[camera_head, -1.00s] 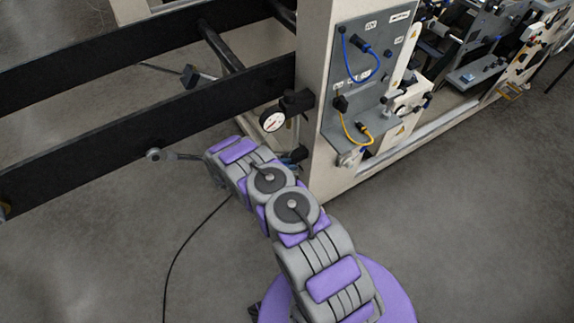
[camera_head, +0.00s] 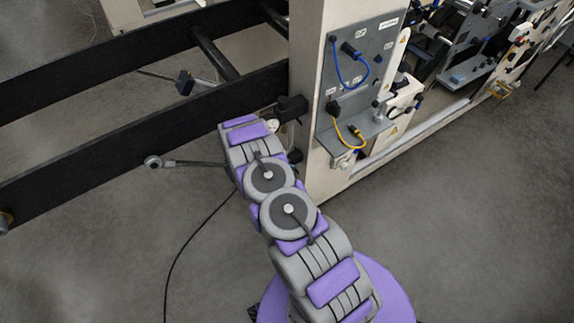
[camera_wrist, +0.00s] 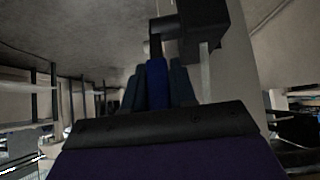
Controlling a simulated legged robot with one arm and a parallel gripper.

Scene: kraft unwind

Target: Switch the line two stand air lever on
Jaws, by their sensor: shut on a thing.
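In the wrist view, a blue lever handle (camera_wrist: 157,88) stands upright in the picture, joined at its top to a black elbow and a black block (camera_wrist: 205,28). My gripper (camera_wrist: 157,74) has its dark fingers on both sides of the handle and is shut on it. In the head view, the black block (camera_head: 292,108) sits by the left face of the cream machine post (camera_head: 306,60). My arm hides the handle and most of my gripper there. No label on the lever is legible.
Black rails (camera_head: 130,142) run left from the post. A grey panel (camera_head: 353,85) with a blue cable (camera_head: 350,84) and a yellow cable (camera_head: 343,137) is on the post's right face. A thin rod (camera_head: 195,163) sticks out below the rails. Open floor lies in front.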

